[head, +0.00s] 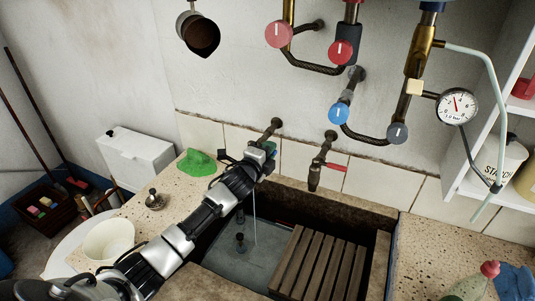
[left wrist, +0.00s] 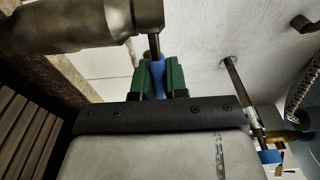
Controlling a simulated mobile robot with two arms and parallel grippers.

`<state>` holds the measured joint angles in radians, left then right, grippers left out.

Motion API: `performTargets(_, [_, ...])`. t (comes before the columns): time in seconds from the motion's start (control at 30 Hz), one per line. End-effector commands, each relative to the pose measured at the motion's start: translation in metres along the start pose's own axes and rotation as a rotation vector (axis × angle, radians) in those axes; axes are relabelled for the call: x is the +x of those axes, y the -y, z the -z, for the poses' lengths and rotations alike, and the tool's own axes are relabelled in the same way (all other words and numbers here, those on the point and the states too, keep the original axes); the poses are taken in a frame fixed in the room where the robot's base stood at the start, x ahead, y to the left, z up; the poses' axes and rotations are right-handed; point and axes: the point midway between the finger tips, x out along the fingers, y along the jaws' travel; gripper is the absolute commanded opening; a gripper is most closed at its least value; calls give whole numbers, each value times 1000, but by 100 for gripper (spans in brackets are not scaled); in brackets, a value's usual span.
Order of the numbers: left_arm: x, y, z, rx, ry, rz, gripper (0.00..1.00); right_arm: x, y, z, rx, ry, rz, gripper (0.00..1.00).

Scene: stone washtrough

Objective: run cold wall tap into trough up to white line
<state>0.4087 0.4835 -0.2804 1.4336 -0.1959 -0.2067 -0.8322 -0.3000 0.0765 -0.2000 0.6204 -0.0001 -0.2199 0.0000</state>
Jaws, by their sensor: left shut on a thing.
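The cold wall tap (head: 276,124) comes out of the tiled wall, mostly behind my left gripper. My left gripper (head: 266,150) is at this tap. In the left wrist view its green fingers are shut on the tap's blue handle (left wrist: 158,72), beside the metal tap body (left wrist: 80,25). A thin stream of water (head: 254,215) falls into the stone trough (head: 335,208). Water (head: 232,268) covers the trough floor on the left side. I cannot make out the white line; my forearm hides part of the trough's left wall. My right gripper is not in view.
A red-handled tap (head: 318,172) is right of my gripper. A wooden slatted rack (head: 318,262) stands in the trough's right part. A small dark upright object (head: 240,242) is in the water. A green cloth (head: 196,162) and white bowl (head: 108,240) lie left. Pipes and valves hang above.

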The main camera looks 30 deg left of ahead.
Motion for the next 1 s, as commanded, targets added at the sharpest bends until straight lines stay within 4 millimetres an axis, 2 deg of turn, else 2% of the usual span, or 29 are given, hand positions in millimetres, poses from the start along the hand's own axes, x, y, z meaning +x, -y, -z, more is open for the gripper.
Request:
performTargets(0.03, [3, -2, 1, -6, 31, 8, 0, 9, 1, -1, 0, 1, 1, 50])
performTargets(0.13, [6, 0, 0, -4, 85, 7, 0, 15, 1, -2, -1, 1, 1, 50])
performTargets(0.5, [7, 3, -2, 0, 117, 4, 0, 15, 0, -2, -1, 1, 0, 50])
performTargets(0.53, [7, 3, -2, 0, 117, 4, 15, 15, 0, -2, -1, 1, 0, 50])
performTargets(0.7, [7, 2, -2, 0, 116, 3, 39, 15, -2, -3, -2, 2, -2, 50])
performTargets(1.0, [5, 1, -1, 0, 114, 2, 39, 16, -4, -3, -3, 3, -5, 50])
